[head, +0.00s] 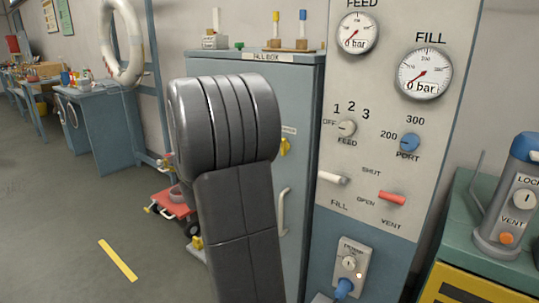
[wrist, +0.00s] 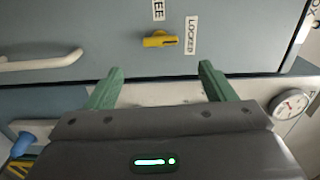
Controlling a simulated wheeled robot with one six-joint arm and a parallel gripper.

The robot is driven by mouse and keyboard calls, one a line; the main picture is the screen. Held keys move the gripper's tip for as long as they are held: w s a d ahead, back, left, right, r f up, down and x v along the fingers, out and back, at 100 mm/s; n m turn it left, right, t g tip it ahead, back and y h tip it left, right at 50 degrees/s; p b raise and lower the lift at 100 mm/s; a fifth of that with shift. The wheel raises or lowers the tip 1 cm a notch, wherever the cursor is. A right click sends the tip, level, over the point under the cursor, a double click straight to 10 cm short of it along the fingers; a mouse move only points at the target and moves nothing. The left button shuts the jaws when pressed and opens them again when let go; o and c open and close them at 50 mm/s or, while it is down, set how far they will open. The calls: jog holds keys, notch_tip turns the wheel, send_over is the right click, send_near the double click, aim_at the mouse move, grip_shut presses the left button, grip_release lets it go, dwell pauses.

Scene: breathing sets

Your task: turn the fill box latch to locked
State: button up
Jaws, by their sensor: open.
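The fill box (head: 262,95) is a blue-grey cabinet with its name on a strip along the top. Its yellow latch (head: 285,147) sits on the front, partly behind my arm in the head view. In the wrist view the latch (wrist: 160,40) lies lengthwise across the picture, its right end towards the LOCKED label (wrist: 191,35). A partly cut-off label ending in "EE" (wrist: 158,10) is above it. My gripper (wrist: 160,70) is open and empty, its green fingers apart and below the latch in the picture. The head view hides my gripper behind my arm.
A pale door handle (head: 283,211) is below the latch; it also shows in the wrist view (wrist: 40,61). The gauge and valve panel (head: 360,90) stands right of the box. A green-topped bench (head: 490,215) is at far right. Open floor lies left.

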jog(key=v, duration=0.2)
jog(key=shift+s+a, duration=0.15)
jog(key=shift+s, duration=0.1)
jog(key=shift+w, duration=0.15)
jog(key=x, duration=1.3)
jog(key=shift+w+d, duration=0.25)
jog(key=s+a+n+p, duration=0.8)
jog(key=s, duration=0.3)
jog(key=shift+n+p, duration=0.3)
dwell(2.0)
